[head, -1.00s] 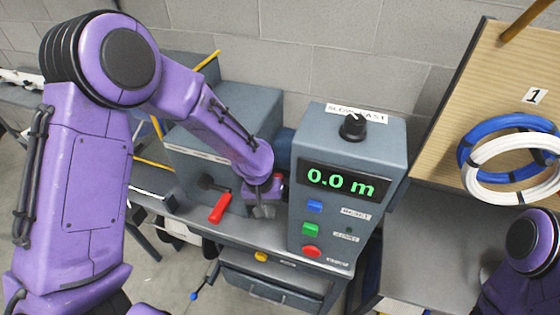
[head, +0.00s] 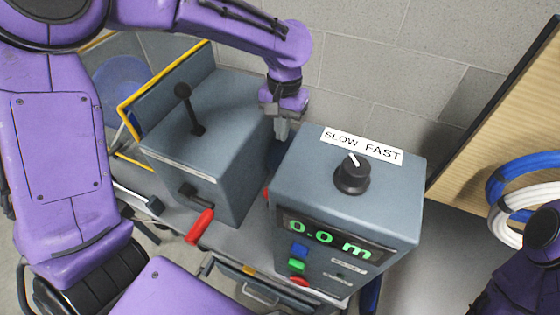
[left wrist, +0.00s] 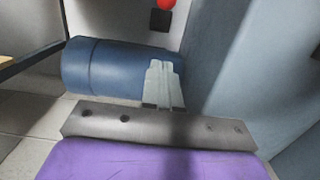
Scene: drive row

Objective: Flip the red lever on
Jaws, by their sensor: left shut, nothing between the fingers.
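A red lever handle (head: 200,226) sticks out and down from a black pivot on the front of the left grey box (head: 230,165). A small red part (head: 266,193) also shows at the left side of the display box (head: 335,200), mostly hidden. In the left wrist view a red ball (left wrist: 166,3) shows at the top edge above a dark plate; I cannot tell if it is that part. My left gripper (head: 282,132) points down over the gap between the boxes, shut and empty, apart from both red parts. Its fingers show in the left wrist view (left wrist: 163,85).
A black knob (head: 352,174) tops the display box, which reads 0.0 m. A black-knobbed stick (head: 188,108) stands on the left box. A blue cylinder (left wrist: 110,68) lies beyond my left fingers. Blue and white coils (head: 515,180) hang right. My right arm shows at lower right.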

